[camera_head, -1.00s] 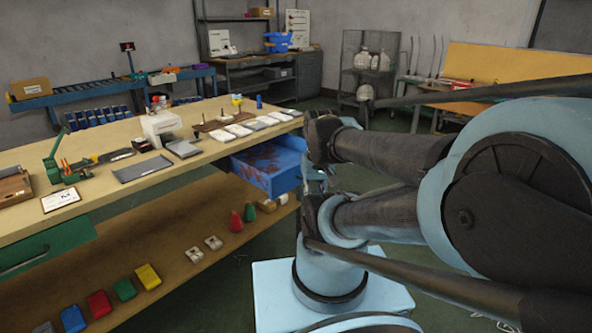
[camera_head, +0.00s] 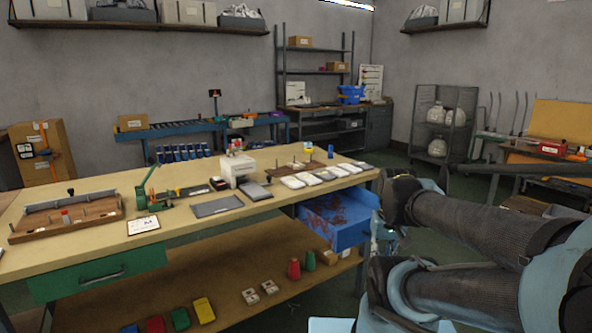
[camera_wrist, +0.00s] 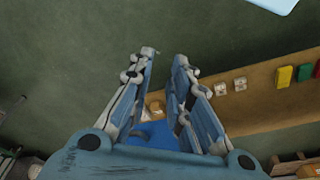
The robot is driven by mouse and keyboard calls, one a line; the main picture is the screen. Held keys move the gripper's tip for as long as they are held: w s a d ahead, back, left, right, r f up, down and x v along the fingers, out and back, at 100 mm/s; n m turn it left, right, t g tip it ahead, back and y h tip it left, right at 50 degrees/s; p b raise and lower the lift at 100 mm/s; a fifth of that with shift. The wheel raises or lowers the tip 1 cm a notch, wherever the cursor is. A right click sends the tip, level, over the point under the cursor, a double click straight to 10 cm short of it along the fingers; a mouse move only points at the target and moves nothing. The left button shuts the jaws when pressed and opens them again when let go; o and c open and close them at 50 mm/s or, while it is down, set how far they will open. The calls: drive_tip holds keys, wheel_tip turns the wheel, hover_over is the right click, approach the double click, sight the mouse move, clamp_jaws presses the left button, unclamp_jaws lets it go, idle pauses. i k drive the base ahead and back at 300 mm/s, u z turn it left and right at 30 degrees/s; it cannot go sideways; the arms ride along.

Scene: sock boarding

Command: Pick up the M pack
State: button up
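Several flat white packs (camera_head: 314,178) lie in a row at the right end of the long workbench (camera_head: 262,206). Their markings are too small to read, so I cannot tell which is the M pack. A white card (camera_head: 143,225) with a dark letter that looks like M lies near the bench's front edge. My gripper (camera_wrist: 165,55) shows in the wrist view with its two fingers apart and nothing between the tips. In the head view my arm is at the right, beyond the bench end, and mostly hides the gripper. No pack shows in the wrist view.
A blue bin (camera_head: 338,222) sits under the bench's right end. The lower shelf (camera_head: 225,285) holds coloured blocks and small parts. A white box device (camera_head: 236,171), a grey plate (camera_head: 217,206) and a wooden tray (camera_head: 65,226) stand on the bench. A wire cage (camera_head: 443,120) stands behind.

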sight(298, 165)
drive_tip(key=u, duration=2.6)
drive_tip(key=k, duration=0.75)
drive_tip(key=z, duration=1.25)
drive_tip(key=i, duration=1)
